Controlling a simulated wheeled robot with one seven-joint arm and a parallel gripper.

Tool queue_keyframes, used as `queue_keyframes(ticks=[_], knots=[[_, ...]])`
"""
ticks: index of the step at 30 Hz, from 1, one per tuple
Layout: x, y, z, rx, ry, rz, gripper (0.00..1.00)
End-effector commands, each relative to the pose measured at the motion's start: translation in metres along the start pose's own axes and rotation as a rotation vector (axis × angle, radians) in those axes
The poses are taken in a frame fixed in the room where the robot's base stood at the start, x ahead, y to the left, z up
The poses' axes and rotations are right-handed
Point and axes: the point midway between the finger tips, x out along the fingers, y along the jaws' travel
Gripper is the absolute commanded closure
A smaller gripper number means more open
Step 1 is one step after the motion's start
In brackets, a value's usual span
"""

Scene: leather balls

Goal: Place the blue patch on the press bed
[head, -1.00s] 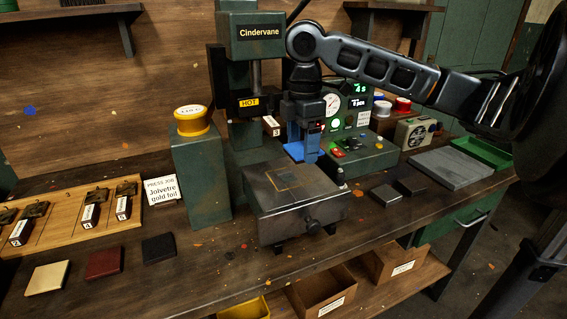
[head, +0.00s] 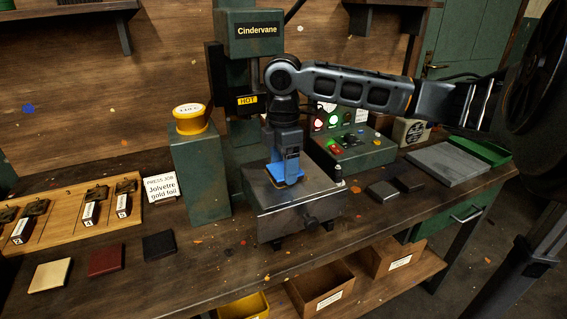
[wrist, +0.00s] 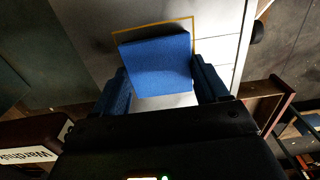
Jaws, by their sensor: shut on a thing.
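The blue patch (wrist: 157,64) is a flat square held between the two fingers of my gripper (wrist: 163,90). In the wrist view it lies over part of the yellow outline on the grey press bed (wrist: 94,25), turned slightly against that outline. I cannot tell whether the patch touches the bed.
The press head with its HOT label (head: 247,99) stands just behind my gripper. A green post with a yellow button (head: 190,118) is at the left. A control box (head: 352,150) is at the right. Red, tan and black patches (head: 105,261) lie at the front left.

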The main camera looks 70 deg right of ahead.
Motion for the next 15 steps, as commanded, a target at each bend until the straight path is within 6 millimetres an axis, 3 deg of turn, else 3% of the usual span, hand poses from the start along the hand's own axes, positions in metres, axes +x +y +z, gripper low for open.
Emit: queue_keyframes(ticks=[2, 3, 10, 15], knots=[[0.0034, -0.0001, -0.0001, 0.000, 0.001, 0.000, 0.57], [0.0030, 0.0000, 0.0000, 0.001, 0.000, 0.000, 0.25], [0.0025, 0.0000, 0.0001, 0.000, 0.000, 0.000, 0.03], [0.0024, 0.0000, 0.0001, 0.000, 0.000, 0.000, 0.01]])
